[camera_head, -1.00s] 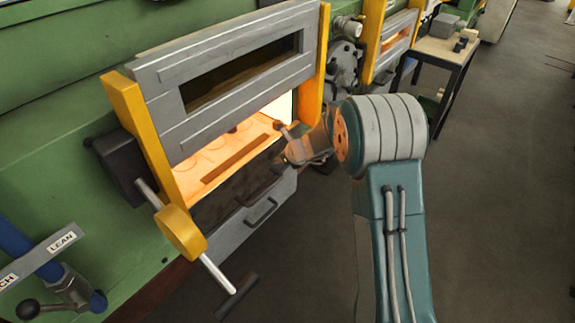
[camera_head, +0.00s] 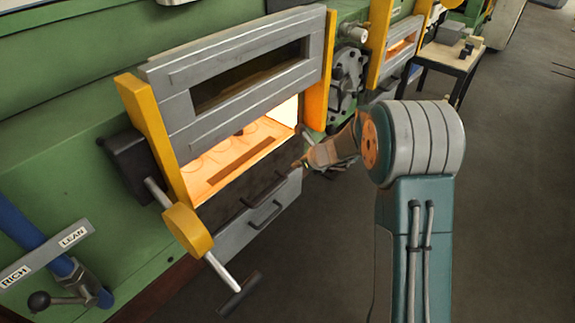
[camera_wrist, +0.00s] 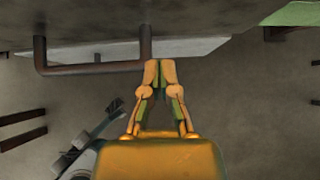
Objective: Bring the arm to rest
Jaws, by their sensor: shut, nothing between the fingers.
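My gripper (camera_wrist: 160,73) shows in the wrist view as an orange body with two fingers brought together at the tips and nothing between them. In the head view my arm rises at the right, and its orange forearm bends toward the furnace. The fingers are hard to make out there. My gripper is outside the furnace opening, in front of the drawer. The billet furnace (camera_head: 235,68) has a grey slotted door raised between yellow posts, over a glowing hearth. A dark bar lies across the glowing hearth floor (camera_head: 240,160).
A grey drawer with a handle (camera_head: 266,214) sits below the opening; a dark handle bar also shows in the wrist view (camera_wrist: 92,67). A yellow-hubbed crank (camera_head: 188,229) sticks out at the left. A blue lever (camera_head: 30,235) is near RICH and LEAN labels. A small table (camera_head: 449,58) stands behind; the floor at right is clear.

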